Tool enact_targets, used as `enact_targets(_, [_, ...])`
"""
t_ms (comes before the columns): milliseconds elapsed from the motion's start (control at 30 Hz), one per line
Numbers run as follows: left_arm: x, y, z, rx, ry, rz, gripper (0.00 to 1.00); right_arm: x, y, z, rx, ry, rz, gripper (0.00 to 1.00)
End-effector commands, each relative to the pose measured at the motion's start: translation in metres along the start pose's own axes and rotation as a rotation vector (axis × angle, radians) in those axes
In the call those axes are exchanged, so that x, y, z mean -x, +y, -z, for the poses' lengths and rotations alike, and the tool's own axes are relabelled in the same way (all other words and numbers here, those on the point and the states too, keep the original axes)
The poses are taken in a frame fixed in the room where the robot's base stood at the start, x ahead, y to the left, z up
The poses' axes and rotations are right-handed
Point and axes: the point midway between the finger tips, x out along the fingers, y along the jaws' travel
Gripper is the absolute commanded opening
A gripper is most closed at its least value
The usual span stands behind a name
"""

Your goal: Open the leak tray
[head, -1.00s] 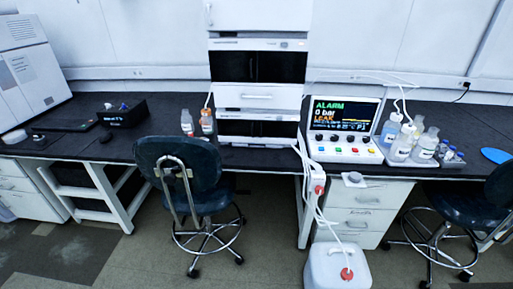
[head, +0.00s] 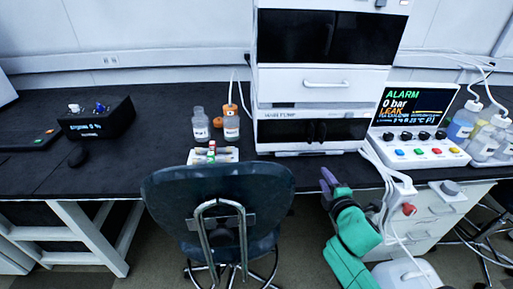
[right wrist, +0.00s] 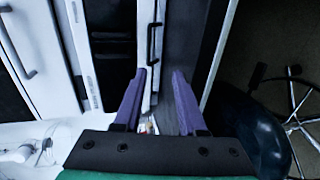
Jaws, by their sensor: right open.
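A white drawer front with a light handle (head: 325,84) sits between two black-fronted modules. I take this low piece as the leak tray, though no label can be read. The dark handle also shows in the right wrist view (right wrist: 152,44). My right gripper (head: 327,179), with purple fingers, is open and empty, below and in front of the stack's foot. The handle lies beyond its fingertips (right wrist: 159,73), apart from them. My left gripper is out of view.
A dark chair (head: 218,195) stands left of my right gripper. White tubes and cables (head: 378,170) hang beside its right. The alarm console (head: 415,125) reads LEAK. Two bottles (head: 215,124) and a small pale tray (head: 200,157) stand left of the stack.

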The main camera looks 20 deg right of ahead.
Motion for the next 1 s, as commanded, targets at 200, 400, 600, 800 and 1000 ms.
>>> enact_targets(200, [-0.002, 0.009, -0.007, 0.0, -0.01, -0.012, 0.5, -0.014, 0.016, 0.002, 0.026, 0.001, -0.035, 0.4])
enact_targets(400, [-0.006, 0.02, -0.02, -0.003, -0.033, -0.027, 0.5, -0.066, 0.018, 0.002, 0.023, 0.001, -0.035, 0.4])
enact_targets(600, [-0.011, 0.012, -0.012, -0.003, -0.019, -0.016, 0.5, -0.117, 0.019, 0.002, 0.022, 0.0, -0.034, 0.4])
enact_targets(800, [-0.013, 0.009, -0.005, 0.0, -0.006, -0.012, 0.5, -0.14, 0.019, 0.002, 0.022, 0.002, -0.031, 0.4])
enact_targets(1000, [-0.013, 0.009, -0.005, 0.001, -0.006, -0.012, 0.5, -0.141, 0.019, 0.002, 0.022, 0.003, -0.03, 0.4])
